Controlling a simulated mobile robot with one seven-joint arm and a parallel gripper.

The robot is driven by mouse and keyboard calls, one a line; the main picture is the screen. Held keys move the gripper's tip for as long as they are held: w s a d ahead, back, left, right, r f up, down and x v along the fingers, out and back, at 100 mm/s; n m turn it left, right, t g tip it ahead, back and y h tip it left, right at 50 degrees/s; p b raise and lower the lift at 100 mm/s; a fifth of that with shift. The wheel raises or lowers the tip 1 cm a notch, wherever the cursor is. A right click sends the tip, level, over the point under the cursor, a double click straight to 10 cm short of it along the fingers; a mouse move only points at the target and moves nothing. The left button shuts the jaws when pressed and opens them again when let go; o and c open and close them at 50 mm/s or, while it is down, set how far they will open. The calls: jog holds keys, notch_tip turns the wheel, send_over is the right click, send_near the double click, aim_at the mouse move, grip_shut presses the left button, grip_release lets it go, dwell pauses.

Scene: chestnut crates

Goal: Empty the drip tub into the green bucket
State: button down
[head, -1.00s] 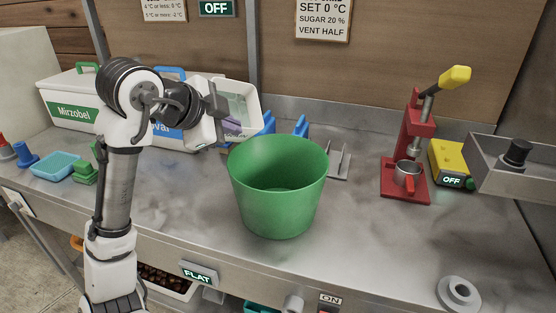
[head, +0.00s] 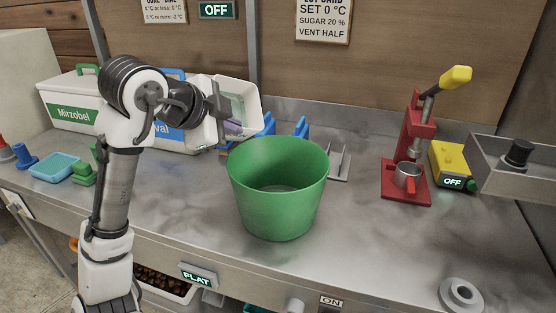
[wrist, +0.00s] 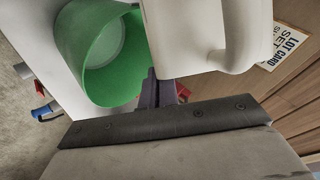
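The drip tub (head: 248,97) is white and hangs in the air above the back of the counter, up and left of the green bucket. It is tilted with its open side facing the head camera, and its inside looks pale grey-green. Whether it holds liquid I cannot tell. My gripper (head: 231,127) appears shut on the tub's edge; the exact grip is partly hidden. In the wrist view the tub's white wall and handle (wrist: 240,45) are beside my fingers (wrist: 150,93). The green bucket (head: 277,200) stands upright on the counter; its visible inside looks empty.
White crates, one labelled Mirzobel (head: 72,114), stand behind my arm. Blue stands (head: 301,127) and a grey bracket (head: 340,160) are behind the bucket. A red press (head: 407,180) and yellow box (head: 452,163) stand right.

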jog(key=shift+s+d+r+m+t+y+b, duration=0.15)
jog(key=shift+d+m+t+y+b, duration=0.2)
jog(key=shift+b, duration=0.35)
dwell(1.6)
